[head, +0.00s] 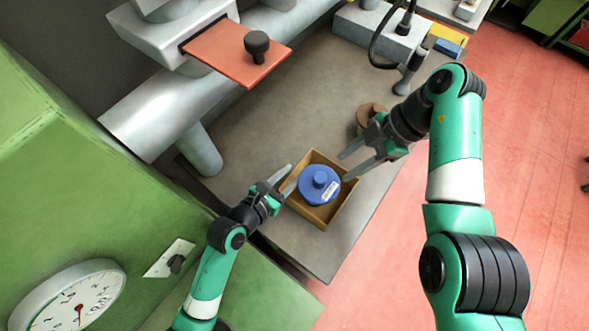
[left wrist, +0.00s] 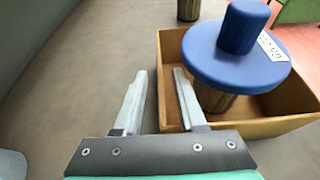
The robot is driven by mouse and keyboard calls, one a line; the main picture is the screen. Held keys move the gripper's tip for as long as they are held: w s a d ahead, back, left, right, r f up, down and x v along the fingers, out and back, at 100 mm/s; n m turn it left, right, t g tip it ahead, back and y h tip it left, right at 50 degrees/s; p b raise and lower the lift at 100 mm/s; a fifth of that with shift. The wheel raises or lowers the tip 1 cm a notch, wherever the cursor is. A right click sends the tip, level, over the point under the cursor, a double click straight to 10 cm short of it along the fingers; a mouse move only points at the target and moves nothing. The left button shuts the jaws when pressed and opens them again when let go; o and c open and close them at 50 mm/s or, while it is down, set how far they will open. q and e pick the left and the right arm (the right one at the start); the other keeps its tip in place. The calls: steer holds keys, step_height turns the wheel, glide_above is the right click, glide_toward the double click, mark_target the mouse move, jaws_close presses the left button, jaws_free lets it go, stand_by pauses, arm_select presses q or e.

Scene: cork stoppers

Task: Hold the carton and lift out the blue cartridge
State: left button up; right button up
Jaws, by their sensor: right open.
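The tan open-topped carton (head: 345,205) stands on the grey-brown table; it also shows in the left wrist view (left wrist: 255,129). The blue cartridge (head: 320,186), a wide disc with a knob and a white label, sits upright inside it and also shows in the left wrist view (left wrist: 228,62). A brown ribbed stem shows under the disc. My left gripper (head: 287,180) is open at the carton's left side. In the left wrist view its fingers (left wrist: 160,85) are apart, with the carton's left wall edge between them. My right gripper (head: 344,168) is open at the carton's upper right, beside the cartridge, empty.
A brown round object (head: 370,113) stands behind my right gripper. An orange plate with a black knob (head: 247,62) juts over the table at the upper left. A white dial (head: 75,300) is at the lower left. The table's right edge is close to the carton.

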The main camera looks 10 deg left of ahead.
arm_select(q)
steer(key=shift+x, duration=1.35)
jaws_close()
stand_by(0.3)
arm_select(e)
steer(key=o, duration=0.4)
